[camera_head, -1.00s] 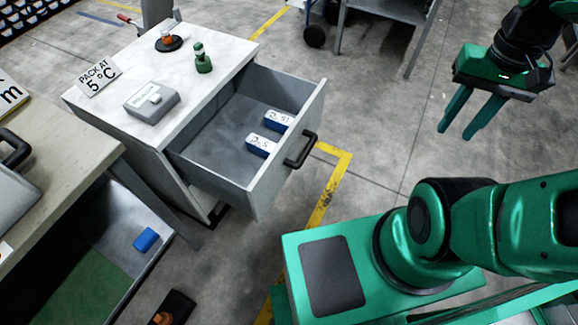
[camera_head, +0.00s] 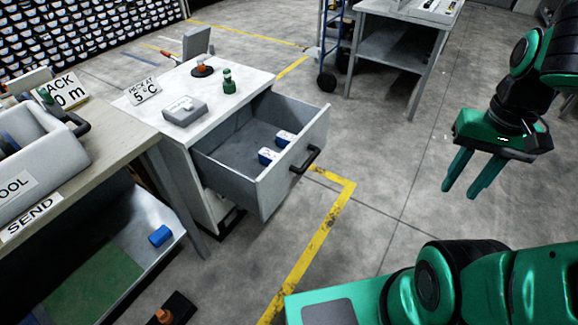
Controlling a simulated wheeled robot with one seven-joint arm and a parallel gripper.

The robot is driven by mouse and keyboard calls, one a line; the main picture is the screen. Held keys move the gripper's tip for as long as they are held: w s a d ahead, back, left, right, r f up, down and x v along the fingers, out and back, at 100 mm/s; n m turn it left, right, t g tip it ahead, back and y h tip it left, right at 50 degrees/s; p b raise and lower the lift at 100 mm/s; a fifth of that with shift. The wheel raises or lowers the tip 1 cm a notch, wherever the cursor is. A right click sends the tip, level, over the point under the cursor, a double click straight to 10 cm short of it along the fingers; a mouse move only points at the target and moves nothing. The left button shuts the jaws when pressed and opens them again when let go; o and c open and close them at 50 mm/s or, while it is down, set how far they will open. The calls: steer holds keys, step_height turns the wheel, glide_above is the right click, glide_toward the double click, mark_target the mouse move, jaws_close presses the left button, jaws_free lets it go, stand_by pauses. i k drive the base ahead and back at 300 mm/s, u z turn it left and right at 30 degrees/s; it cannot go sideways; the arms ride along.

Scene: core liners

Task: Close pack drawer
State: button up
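The pack drawer (camera_head: 243,160) is pulled out of a pale cabinet (camera_head: 182,142) left of centre. Its dark handle (camera_head: 306,160) is on the front panel, facing right. Two small white-and-blue packs, one nearer (camera_head: 267,156) and one farther (camera_head: 284,138), lie inside on the drawer floor. My gripper (camera_head: 464,190) hangs in the air at the right, well apart from the drawer and handle. Its two green fingers point down, spread apart with nothing between them.
A metal table (camera_head: 400,40) stands behind. Floor between drawer and gripper is clear.

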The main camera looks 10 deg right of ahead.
mark_target(225, 160)
steer(key=u, duration=0.05)
steer(key=i, duration=1)
steer(key=z, duration=0.6)
steer(key=k, duration=1.2)
steer(key=u, duration=0.35)
steer(key=i, duration=1)
steer(key=z, duration=0.05)
